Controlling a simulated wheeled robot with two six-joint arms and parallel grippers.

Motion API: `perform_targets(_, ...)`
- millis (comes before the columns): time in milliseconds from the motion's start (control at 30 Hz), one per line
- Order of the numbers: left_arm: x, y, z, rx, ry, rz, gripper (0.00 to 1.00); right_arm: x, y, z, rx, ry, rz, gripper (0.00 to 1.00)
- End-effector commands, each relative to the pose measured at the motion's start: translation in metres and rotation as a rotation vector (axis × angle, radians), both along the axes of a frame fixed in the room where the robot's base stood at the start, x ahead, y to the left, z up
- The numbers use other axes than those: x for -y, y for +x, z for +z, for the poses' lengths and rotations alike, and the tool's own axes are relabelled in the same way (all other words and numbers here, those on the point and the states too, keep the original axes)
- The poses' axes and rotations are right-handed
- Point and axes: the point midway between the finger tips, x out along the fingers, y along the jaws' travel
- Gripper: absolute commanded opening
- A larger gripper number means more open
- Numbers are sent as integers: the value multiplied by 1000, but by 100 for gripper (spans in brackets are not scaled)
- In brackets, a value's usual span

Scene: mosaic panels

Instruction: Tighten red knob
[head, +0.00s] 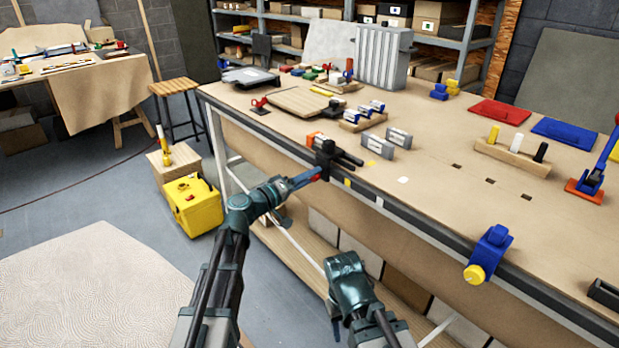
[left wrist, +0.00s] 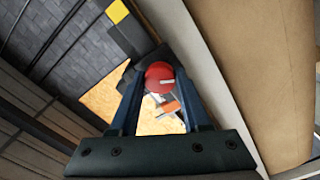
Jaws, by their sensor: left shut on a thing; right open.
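The red knob (left wrist: 159,76) sits between the two blue fingers of my left gripper (left wrist: 157,84) in the left wrist view, with a pale mark on its face. In the head view a sliver of the red knob (head: 315,177) shows at the fingertips. It is on the front of a black vise (head: 325,152) at the bench edge, with an orange part on top. My left gripper (head: 307,178) is shut on the knob from the front. My right gripper (head: 344,268) is open and empty, low in front of the bench; its fingers are mostly hidden.
A blue clamp (head: 490,250) with a yellow knob (head: 474,274) is on the bench edge to the right. The workbench (head: 420,190) holds grey blocks, wooden racks and red and blue mats. A yellow box (head: 193,205) stands on the floor at left.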

Motion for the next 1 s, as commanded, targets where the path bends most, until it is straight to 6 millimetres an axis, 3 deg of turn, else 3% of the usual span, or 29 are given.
perform_targets(333, -1, 0, -1, 2, 5, 2, 0, 0, 0, 0, 0, 0, 0, 50)
perform_targets(367, -1, 0, -1, 2, 5, 2, 52, 0, 0, 0, 0, 0, 0, 50)
perform_targets(500, -1, 0, -1, 2, 4, 1, 76, 0, 0, 0, 0, 0, 0, 50)
perform_targets(833, -2, -2, 0, 1, 2, 1, 76, 0, 0, 0, 0, 0, 0, 50)
perform_targets(1000, -18, -19, 0, 1, 2, 3, 76, 0, 0, 0, 0, 0, 0, 50)
